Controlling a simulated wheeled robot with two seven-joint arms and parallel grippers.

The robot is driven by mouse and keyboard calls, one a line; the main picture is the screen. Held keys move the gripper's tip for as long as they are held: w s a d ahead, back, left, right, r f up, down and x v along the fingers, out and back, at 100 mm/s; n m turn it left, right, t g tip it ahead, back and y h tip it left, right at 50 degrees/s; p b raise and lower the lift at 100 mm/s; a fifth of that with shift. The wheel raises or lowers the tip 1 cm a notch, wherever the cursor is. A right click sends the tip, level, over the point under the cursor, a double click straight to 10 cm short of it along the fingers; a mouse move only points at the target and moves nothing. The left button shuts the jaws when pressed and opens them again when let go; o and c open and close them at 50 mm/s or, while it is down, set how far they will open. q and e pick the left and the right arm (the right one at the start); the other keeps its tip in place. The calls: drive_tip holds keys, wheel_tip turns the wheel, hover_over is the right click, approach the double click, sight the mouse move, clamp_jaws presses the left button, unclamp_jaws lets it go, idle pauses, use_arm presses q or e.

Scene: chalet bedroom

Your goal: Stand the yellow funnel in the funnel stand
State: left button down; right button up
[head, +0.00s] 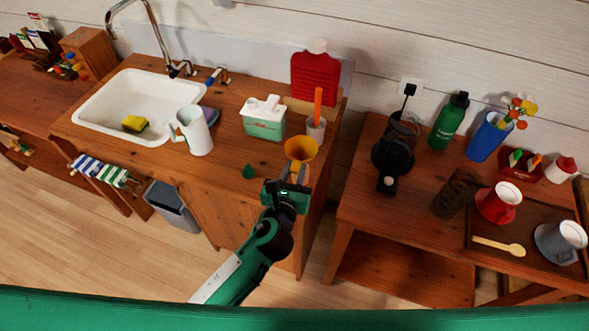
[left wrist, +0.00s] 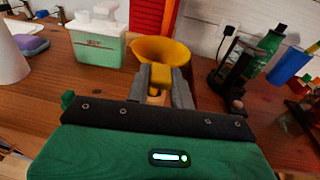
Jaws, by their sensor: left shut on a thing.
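The yellow funnel (head: 301,148) is upright, wide mouth up, over the right end of the sink counter. In the left wrist view its bowl (left wrist: 163,50) is just beyond my fingers. My left gripper (head: 293,174) is shut on the funnel, with a yellow block-like part of it between the fingertips (left wrist: 160,80). The lower end of the funnel is hidden by the fingers. I cannot make out the funnel stand clearly; a small tan patch shows between the fingers, but I cannot tell whether it belongs to a stand. My right gripper is not in view.
A grey cup (head: 316,130) with an orange-handled tool stands behind the funnel. A gap separates the counter from the right table (head: 362,205).

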use_arm(q)
drive_tip(key=shift+f+b, duration=0.6)
drive_tip(key=shift+f, duration=0.45)
drive_tip(key=shift+f+b, duration=0.85)
drive_tip(key=shift+f, duration=0.55)
drive_tip(key=c, duration=1.1)
unclamp_jaws()
drive_tip(key=shift+c, duration=0.2)
drive_tip(key=shift+s, duration=0.1)
drive_tip(key=b+v, duration=0.2)
drive_tip(key=v, duration=1.1)
drive_tip(key=shift+s, duration=0.3)
